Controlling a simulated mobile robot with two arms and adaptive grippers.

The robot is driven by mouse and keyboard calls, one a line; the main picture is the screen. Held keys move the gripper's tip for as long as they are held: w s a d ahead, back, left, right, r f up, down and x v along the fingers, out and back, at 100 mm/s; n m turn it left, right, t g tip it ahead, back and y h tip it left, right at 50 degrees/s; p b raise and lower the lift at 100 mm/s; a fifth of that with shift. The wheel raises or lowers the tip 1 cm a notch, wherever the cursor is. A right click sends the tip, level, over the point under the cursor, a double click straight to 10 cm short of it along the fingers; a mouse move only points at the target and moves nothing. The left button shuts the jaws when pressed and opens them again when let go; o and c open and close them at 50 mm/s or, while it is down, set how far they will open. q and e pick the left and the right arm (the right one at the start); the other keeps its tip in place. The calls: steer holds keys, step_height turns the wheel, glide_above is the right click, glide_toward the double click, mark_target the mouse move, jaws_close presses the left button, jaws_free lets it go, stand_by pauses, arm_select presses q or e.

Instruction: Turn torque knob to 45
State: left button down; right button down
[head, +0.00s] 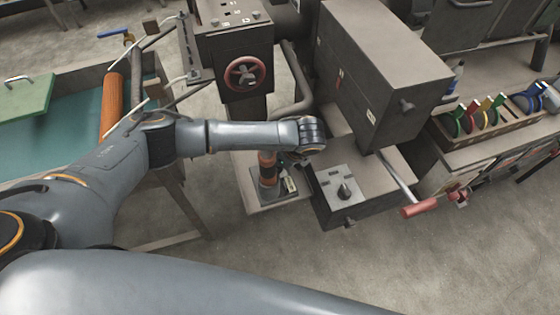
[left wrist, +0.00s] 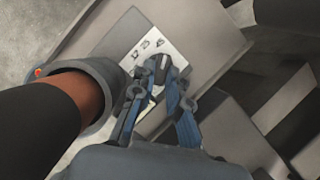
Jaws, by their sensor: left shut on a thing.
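In the left wrist view my left gripper (left wrist: 161,77) is shut on a small dark knob (left wrist: 159,63). The knob sits on a pale plate (left wrist: 130,38) with several small dark marks. The pale plate shows there below the wrist (head: 290,185). My right gripper is not in view.
An orange and dark post (head: 267,168) stands close left of the plate. A second panel with a black knob (head: 345,191) lies to the right. A red-handled lever (head: 418,208) sticks out beyond it. A red handwheel (head: 244,74) is behind the arm.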

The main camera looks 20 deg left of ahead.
arm_select(q)
steer(key=c, duration=1.3)
jaws_free()
